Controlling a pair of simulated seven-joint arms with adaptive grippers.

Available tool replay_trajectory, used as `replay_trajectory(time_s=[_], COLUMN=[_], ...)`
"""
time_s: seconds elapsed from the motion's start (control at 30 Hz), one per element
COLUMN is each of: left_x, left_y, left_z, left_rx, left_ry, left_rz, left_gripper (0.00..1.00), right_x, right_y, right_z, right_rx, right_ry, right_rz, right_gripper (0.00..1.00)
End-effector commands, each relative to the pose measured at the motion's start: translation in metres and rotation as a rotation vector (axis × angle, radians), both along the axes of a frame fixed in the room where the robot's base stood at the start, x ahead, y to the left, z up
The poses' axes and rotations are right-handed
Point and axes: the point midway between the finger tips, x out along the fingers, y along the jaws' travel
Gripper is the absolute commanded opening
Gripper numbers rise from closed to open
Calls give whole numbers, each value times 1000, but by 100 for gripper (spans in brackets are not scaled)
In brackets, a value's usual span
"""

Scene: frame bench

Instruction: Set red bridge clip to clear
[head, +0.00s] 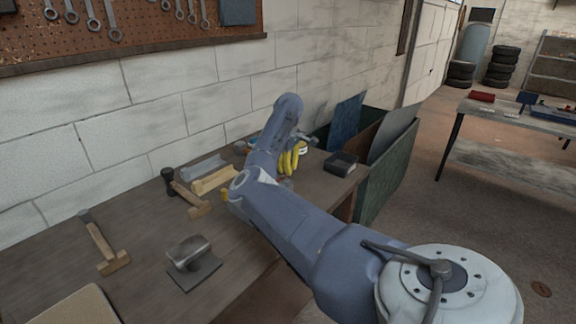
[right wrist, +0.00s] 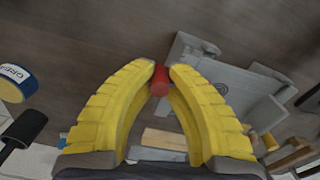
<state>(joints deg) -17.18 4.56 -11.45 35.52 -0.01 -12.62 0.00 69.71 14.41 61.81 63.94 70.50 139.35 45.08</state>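My right gripper (right wrist: 162,72) has yellow ribbed fingers. In the right wrist view its tips are close together, one on each side of a small red cylindrical piece, the red clip (right wrist: 160,83), and seem to touch it. A grey frame with raised bars (right wrist: 205,62) lies just right of the clip. Whether the clip touches the frame is unclear. In the head view the right gripper (head: 290,161) is at the bench's far end, partly behind my arm; the clip is hidden there. My left gripper is not in view.
On the bench (head: 135,205) are a mallet (head: 185,191), a hammer (head: 101,245), a grey metal block (head: 190,256), a pale wooden bar (head: 214,180) and a black box (head: 341,163). A blue-and-yellow tin (right wrist: 17,82) is left of the fingers.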

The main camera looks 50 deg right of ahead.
Motion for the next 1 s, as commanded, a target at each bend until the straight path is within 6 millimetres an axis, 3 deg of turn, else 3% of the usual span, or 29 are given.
replay_trajectory(time_s=[0.57,1.0], left_x=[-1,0], left_y=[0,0], left_z=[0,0], left_rx=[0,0], left_ry=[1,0], left_rz=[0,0], left_gripper=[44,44], right_x=[1,12], right_y=[0,3], right_z=[0,1], right_rx=[0,1], right_ry=[-1,-3], right_rz=[31,354], right_gripper=[0,0])
